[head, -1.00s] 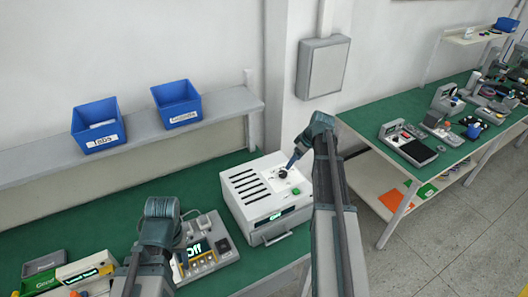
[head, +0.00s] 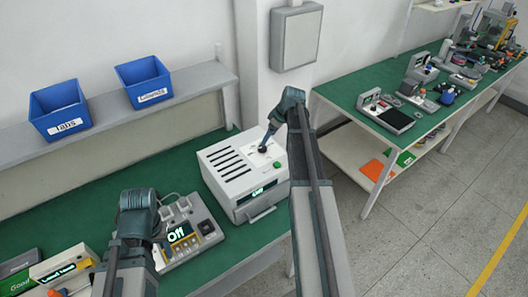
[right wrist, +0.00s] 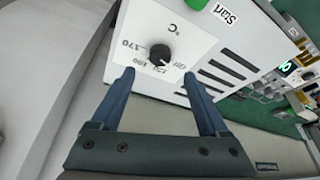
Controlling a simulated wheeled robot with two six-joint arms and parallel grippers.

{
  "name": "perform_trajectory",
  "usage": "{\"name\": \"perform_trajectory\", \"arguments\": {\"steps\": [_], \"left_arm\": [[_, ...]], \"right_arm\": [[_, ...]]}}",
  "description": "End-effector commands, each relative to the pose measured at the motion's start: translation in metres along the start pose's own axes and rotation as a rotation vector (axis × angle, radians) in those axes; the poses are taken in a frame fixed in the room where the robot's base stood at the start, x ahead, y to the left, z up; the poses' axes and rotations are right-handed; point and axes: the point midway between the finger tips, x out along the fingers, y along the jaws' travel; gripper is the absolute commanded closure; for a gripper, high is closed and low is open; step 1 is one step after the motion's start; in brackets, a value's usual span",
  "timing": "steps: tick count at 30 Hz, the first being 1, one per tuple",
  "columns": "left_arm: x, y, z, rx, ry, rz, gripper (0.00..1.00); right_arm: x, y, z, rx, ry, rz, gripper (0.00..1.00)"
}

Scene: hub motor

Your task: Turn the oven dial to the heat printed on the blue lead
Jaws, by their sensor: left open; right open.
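The white oven (head: 235,180) stands on the green bench, with a dark dial (head: 263,148) on its top panel. In the right wrist view the black dial (right wrist: 160,54) sits on a white scale marked °C; 170 is legible, other numbers are hard to read. My right gripper (right wrist: 158,73) is open and empty, its fingertips just short of the dial, one to each side in the picture. In the head view it points down at the dial. My left gripper (head: 138,215) is over the bench beside the grey unit; its fingers are mostly hidden. I cannot make out a blue lead.
A grey unit (head: 205,228) with a lit "Off" display stands left of the oven. A green Start button (right wrist: 195,4) is near the dial. Two blue bins (head: 60,108) sit on the wall shelf. Another bench with several devices is at the right.

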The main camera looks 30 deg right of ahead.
Motion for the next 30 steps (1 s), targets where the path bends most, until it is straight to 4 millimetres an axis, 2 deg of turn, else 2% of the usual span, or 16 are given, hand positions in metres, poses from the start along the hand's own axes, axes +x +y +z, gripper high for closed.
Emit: {"name": "perform_trajectory", "arguments": {"steps": [1, 12, 16, 24, 26, 30], "left_arm": [[0.015, 0.001, -0.001, 0.002, 0.000, 0.000, 0.49], [0.062, 0.006, -0.004, 0.008, 0.000, -0.002, 0.49], [0.067, 0.006, -0.004, 0.007, 0.000, -0.002, 0.49], [0.066, 0.006, -0.004, 0.007, 0.000, -0.002, 0.49], [0.066, 0.006, -0.004, 0.007, 0.000, -0.002, 0.49], [0.066, 0.006, -0.004, 0.007, 0.000, -0.002, 0.49]], "right_arm": [[0.015, 0.001, 0.002, -0.001, 0.000, 0.000, 0.22], [0.067, 0.001, 0.002, 0.000, 0.000, 0.001, 0.22], [0.073, 0.001, 0.001, 0.000, 0.000, 0.001, 0.22], [0.072, 0.000, 0.000, 0.000, 0.000, 0.001, 0.22], [0.072, 0.000, 0.000, 0.000, 0.000, 0.001, 0.29], [0.072, 0.000, 0.000, 0.000, 0.000, 0.001, 0.54]]}}
